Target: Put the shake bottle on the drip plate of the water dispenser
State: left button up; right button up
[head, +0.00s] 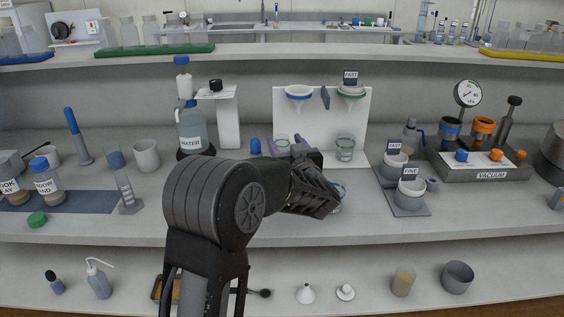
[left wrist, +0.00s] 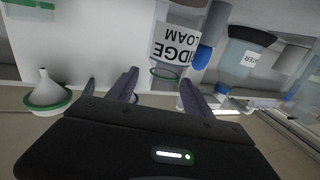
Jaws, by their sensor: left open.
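My left gripper (head: 291,143) reaches over the bench in the middle, its two purple fingers apart. In the left wrist view the open fingers (left wrist: 158,85) stand on either side of a clear vessel with a green rim (left wrist: 165,73). My right gripper is not in view.
A blue-topped item (head: 254,146) stands close left of the gripper. To the right are a white filter stand (head: 322,115) and a green-rimmed beaker (head: 345,148). The front bench edge is mostly clear.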

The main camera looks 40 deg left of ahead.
aim_at(281, 138)
pick_arm(q)
jog(key=shift+x, duration=2.6)
jog(key=shift+s+a+f, duration=0.1)
jog(key=shift+s+f, duration=0.05)
grip_shut()
